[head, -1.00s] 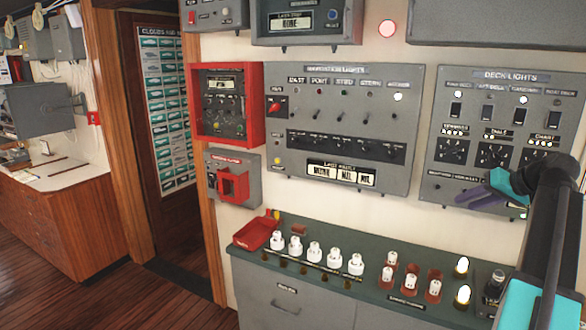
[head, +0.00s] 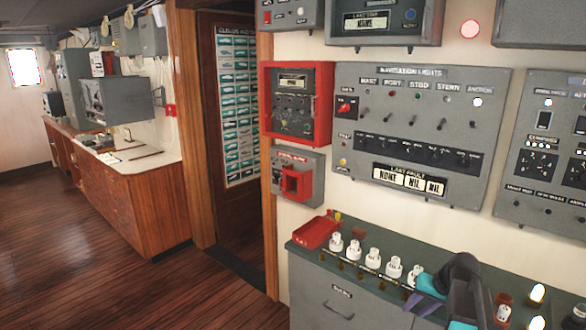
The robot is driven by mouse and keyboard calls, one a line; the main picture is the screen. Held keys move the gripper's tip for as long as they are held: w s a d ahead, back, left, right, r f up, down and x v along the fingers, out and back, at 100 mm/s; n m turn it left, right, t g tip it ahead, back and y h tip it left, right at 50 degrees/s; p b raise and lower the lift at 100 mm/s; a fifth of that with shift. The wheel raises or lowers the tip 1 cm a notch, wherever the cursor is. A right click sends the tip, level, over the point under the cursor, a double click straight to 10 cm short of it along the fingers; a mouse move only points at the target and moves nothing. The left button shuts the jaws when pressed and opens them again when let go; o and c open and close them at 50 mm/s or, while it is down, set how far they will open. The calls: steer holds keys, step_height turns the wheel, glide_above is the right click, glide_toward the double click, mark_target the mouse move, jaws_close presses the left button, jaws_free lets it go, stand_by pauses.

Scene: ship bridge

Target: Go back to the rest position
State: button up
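My gripper (head: 424,304) shows at the lower right of the head view, with purple fingers and teal parts, beside the black bend of my arm. It appears in front of the green-topped counter (head: 388,260), over the right part of the row of white knobs. The fingers are small and overlap, so I cannot tell whether they are open or shut. I see nothing clearly held in them. No task object is named.
The navigation lights panel (head: 420,104) and a red-framed box (head: 297,62) are on the wall. A red tray (head: 316,233) and several white knobs stand on the counter. A wooden cabinet (head: 130,200) stands at left. The wooden floor (head: 110,270) before it is clear.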

steer(key=s+a+f+n+g+h, duration=0.1)
steer(key=s+a+f+n+g, duration=0.1)
steer(key=s+a+f, duration=0.65)
steer(key=s+a+f+n+g+h, duration=0.15)
steer(key=s+a+f, duration=0.35)
steer(key=a+f, duration=0.65)
steer(key=s+a+f+g+b, duration=0.1)
steer(key=s+f+g+b, duration=0.5)
steer(key=s+f, duration=1.9)
step_height(320, 180, down, 3)
steer(key=b, duration=0.4)
steer(key=shift+s+a, duration=0.25)
steer(key=shift+s, duration=0.1)
steer(key=shift+f, duration=0.1)
